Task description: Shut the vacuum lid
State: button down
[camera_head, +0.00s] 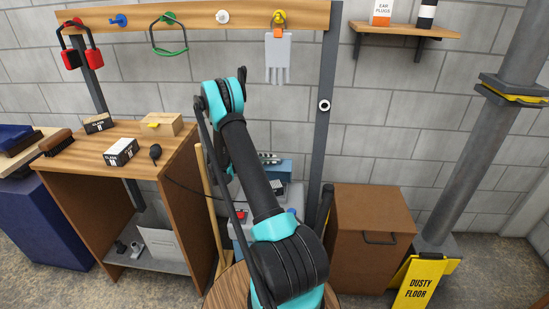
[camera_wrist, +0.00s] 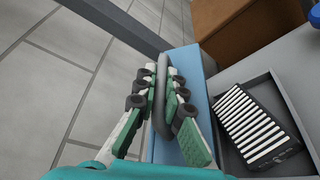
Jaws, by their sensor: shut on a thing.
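The vacuum's blue lid (camera_wrist: 188,62) shows in the wrist view beside the grey body's open compartment (camera_wrist: 292,88), so the lid stands open. A black filter with white pleats (camera_wrist: 252,122) lies in that compartment. My gripper (camera_wrist: 158,88) is shut on the grey handle (camera_wrist: 161,115) along the lid, with a finger pressed on each side. In the head view, the blue lid (camera_head: 285,170) and the grey vacuum body (camera_head: 295,196) show partly behind my arm, which hides much of the vacuum.
A wooden workbench (camera_head: 150,130) with small boxes stands to the left. A brown cabinet (camera_head: 370,235) stands close on the right. A yellow floor sign (camera_head: 420,283) and a grey pipe (camera_head: 470,145) are farther right. A pegboard rail (camera_head: 190,14) with hanging items runs above.

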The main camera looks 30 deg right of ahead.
jog(key=shift+a, duration=0.1)
jog(key=c, duration=1.9)
grip_release()
jog(key=shift+r, duration=0.1)
notch_tip(320, 180, up, 10)
jog(key=s+a+m+t+y, duration=0.1)
jog(key=s+a+y, duration=0.4)
jog(key=s, duration=0.5)
jog(key=s+a+f+t+y, duration=0.1)
jog(key=s+a+t+y, duration=0.2)
jog(key=s+a, duration=0.7)
jog(key=s+a+m+t+y, duration=0.1)
jog(key=s+a+t+y, duration=0.2)
jog(key=s+a+y, duration=0.4)
jog(key=shift+s+a+f+m+y, duration=0.15)
jog(key=shift+s+a, duration=0.1)
jog(key=shift+s, duration=0.6)
jog(key=shift+s+a+f+m+y, duration=0.1)
jog(key=shift+s+a, duration=0.1)
jog(key=shift+s, duration=0.6)
jog(key=shift+s+a+f+m+y, duration=0.15)
jog(key=shift+s+a, duration=0.1)
jog(key=shift+s, duration=0.6)
